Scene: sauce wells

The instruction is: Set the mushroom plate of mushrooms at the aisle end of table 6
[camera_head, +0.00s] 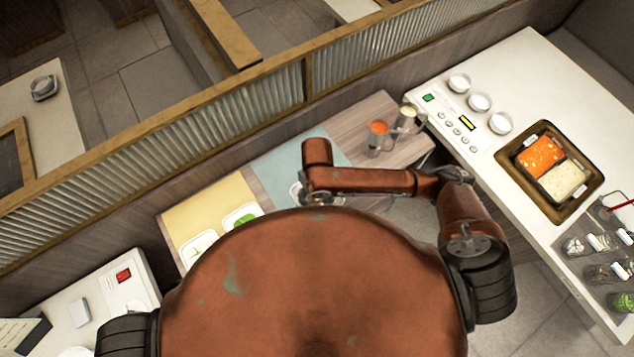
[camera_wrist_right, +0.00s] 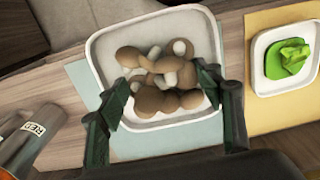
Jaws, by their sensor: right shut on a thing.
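The mushroom plate (camera_wrist_right: 118,38) is a white square dish holding a pile of brown mushrooms (camera_wrist_right: 165,75) in the right wrist view. It is over a pale blue mat (camera_wrist_right: 80,78). My right gripper (camera_wrist_right: 170,98) has a dark finger on each side of the mushrooms and is shut on the plate; where the fingers meet it is partly hidden. I cannot tell whether the plate touches the mat. In the head view my right arm bends across toward the serving shelf, and my body hides most of the plate. My left gripper is not in view. No table number is legible.
A plate of greens (camera_head: 240,217) and another white plate (camera_head: 196,247) are on the yellow mat (camera_head: 205,215). Two cups (camera_head: 377,140) (camera_head: 405,120) stand right of the blue mat. The right table (camera_head: 470,75) has three bowls and a divided pot (camera_head: 550,165). A slatted partition (camera_head: 230,120) runs behind.

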